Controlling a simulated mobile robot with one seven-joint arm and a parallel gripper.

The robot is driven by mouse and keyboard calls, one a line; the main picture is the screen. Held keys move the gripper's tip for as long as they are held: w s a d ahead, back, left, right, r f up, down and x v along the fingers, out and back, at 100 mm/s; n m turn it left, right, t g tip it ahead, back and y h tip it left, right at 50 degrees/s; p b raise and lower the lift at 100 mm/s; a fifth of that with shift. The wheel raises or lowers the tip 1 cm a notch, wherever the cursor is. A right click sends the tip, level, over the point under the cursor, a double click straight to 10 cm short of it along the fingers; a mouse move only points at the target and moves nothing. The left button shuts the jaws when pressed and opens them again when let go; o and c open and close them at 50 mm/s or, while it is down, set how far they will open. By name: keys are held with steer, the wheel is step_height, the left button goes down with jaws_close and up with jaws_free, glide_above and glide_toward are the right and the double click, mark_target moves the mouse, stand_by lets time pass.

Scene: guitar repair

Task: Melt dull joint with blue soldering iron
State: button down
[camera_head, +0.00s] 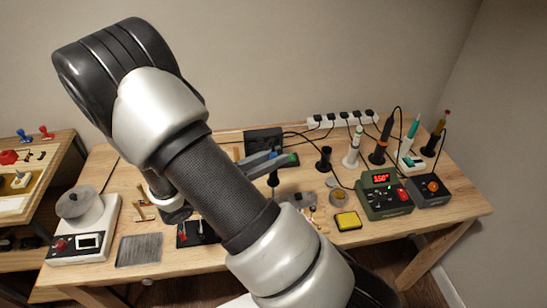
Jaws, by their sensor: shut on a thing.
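My gripper (264,162) reaches rightward from behind my arm, above the back middle of the bench. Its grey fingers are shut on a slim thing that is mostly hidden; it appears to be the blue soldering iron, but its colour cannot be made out. A dark stand-like piece (273,178) shows just below the fingers; I cannot tell if they touch. A dark board (195,234) with small red and white parts lies at the front, partly behind my arm. The dull joint cannot be made out.
Several irons stand at the back right, including a white one (353,148) and a teal one (412,130). A black holder (325,158) looks empty. A green station (383,196) and yellow sponge (348,221) are at right. A scale-like device (83,235) is at left.

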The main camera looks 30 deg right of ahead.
steer(key=d+r+p, duration=0.2)
steer(key=d, duration=0.6)
steer(key=shift+a, duration=0.1)
stand_by(0.9)
